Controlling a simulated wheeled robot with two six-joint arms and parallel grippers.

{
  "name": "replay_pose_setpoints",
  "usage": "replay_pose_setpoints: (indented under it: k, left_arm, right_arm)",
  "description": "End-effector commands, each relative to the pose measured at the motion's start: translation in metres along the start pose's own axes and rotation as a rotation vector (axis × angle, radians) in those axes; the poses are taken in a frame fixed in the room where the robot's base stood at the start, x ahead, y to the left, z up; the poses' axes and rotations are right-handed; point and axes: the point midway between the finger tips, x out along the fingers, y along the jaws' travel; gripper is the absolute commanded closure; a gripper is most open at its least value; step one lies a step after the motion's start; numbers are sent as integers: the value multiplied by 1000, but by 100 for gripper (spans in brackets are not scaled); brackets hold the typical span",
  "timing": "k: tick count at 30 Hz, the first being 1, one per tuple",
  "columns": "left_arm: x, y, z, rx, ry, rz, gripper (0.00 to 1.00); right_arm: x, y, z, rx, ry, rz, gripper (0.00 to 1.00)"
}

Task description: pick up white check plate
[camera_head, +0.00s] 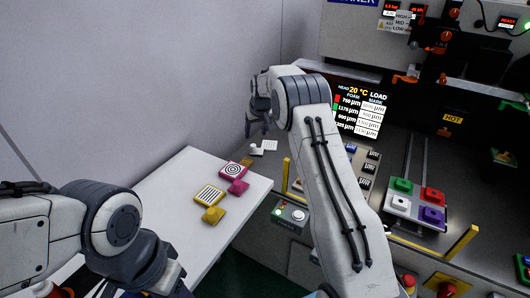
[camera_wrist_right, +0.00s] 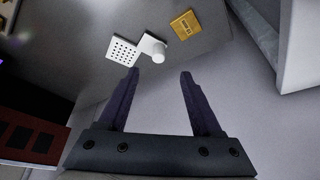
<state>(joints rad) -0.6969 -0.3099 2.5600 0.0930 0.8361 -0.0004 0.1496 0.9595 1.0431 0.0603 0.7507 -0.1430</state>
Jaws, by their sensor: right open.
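The white check plate (camera_head: 269,145) lies on the grey machine surface, just beyond the back corner of the white table. It has a dotted face and a white knobbed tab beside it. In the right wrist view, the white check plate (camera_wrist_right: 123,51) shows above and left of the fingertips, with its knob near the gap. My right gripper (camera_wrist_right: 159,75) is open and empty, apart from the plate. In the head view my right gripper (camera_head: 257,118) is above the plate and partly hidden by its wrist. My left arm is at lower left; its fingers are not clear.
A yellow plate (camera_wrist_right: 186,25) lies close to the white one. On the white table (camera_head: 185,165) lie a pink target plate (camera_head: 233,170) and a yellow striped plate (camera_head: 210,195). A tray of coloured blocks (camera_head: 415,205) and a control box (camera_head: 290,215) stand to the right.

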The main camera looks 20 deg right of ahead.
Motion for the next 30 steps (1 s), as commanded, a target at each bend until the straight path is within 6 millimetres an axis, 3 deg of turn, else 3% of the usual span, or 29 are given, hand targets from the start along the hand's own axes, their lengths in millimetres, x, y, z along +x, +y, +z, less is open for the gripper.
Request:
replay_pose_setpoints:
  k: [9, 14, 24, 30]
  left_arm:
    - [-2, 0, 0, 0, 0, 0, 50]
    - [-3, 0, 0, 0, 0, 0, 50]
    - [-5, 0, 0, 0, 0, 0, 50]
    - [-5, 0, 0, 0, 0, 0, 50]
  right_arm:
    - [47, 2, -1, 2, 1, 1, 34]
    - [56, 2, -2, 1, 2, 1, 34]
    - [95, 2, -6, 2, 1, 2, 34]
    - [104, 2, -6, 3, 2, 2, 34]
